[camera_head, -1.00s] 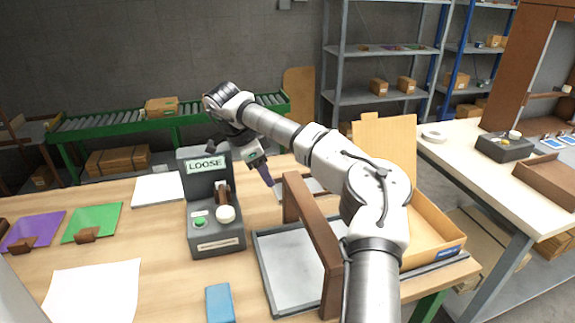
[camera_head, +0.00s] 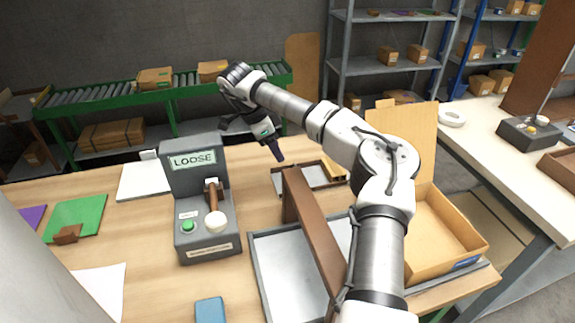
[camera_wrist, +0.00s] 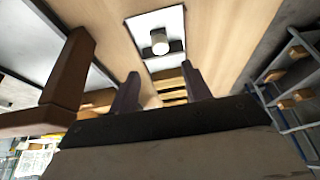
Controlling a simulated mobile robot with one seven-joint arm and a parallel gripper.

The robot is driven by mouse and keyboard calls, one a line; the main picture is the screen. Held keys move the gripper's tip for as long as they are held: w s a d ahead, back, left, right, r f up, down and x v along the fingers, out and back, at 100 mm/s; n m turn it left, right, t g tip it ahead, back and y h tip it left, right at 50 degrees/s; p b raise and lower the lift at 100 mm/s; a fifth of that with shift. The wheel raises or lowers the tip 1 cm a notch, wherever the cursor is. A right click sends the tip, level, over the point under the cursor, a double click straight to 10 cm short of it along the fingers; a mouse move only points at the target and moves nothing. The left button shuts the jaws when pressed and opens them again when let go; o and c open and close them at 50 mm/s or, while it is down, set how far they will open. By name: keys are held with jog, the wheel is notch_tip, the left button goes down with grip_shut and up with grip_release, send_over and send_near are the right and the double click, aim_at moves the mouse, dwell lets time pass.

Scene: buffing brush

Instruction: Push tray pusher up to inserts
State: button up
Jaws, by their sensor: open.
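A shallow small tray (camera_head: 316,186) with a light floor lies on the bench behind the brown wooden frame, which hides part of it. Yellow-brown inserts (camera_head: 333,170) sit at its right end and show as stripes between my fingers in the wrist view (camera_wrist: 172,92). In the wrist view a pale round knob on a dark crosspiece, which looks like the tray pusher (camera_wrist: 159,43), stands on the light floor, apart from the inserts. I cannot make it out in the head view. My gripper (camera_head: 279,157) is open and empty, pointing down above the tray's back left side.
The brown frame (camera_head: 318,228) rises over a large metal tray (camera_head: 283,272) in front. A grey machine (camera_head: 205,240) marked LOOSE stands left. A cardboard box (camera_head: 470,248) is at right, a blue block (camera_head: 210,310) at front. Bench is clear between machine and small tray.

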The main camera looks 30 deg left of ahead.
jog(key=p+x, duration=0.1)
jog(key=x, duration=0.8)
jog(key=shift+f+p, duration=0.15)
jog(key=shift+p, duration=0.25)
grip_shut()
